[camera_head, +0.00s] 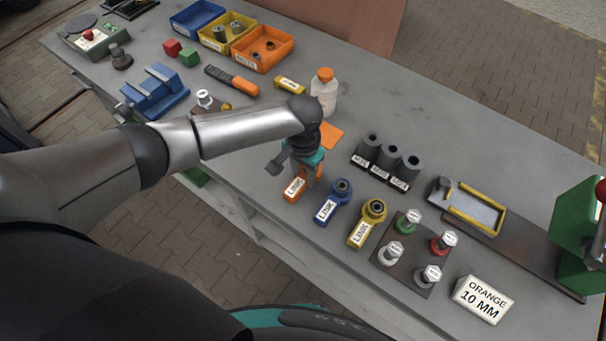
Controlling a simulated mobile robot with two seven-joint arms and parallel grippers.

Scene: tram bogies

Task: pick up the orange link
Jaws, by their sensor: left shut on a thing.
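The orange link (294,189) is near the front edge of the workbench, with its label facing up. My left gripper (304,172) is shut on the orange link and covers its far end. I cannot tell whether the link still touches the bench. The blue link (331,202) and the yellow link (367,223) lie just to the right of it, apart from the gripper. My right gripper is not in view.
A bottle with an orange cap (323,92) stands behind the gripper. Dark sockets (389,164) and a plate with several coloured-collar bolts (408,270) are to the right. A sign (482,299) reads "ORANGE 10 MM". Blue, yellow and orange bins (262,64) stand at the back.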

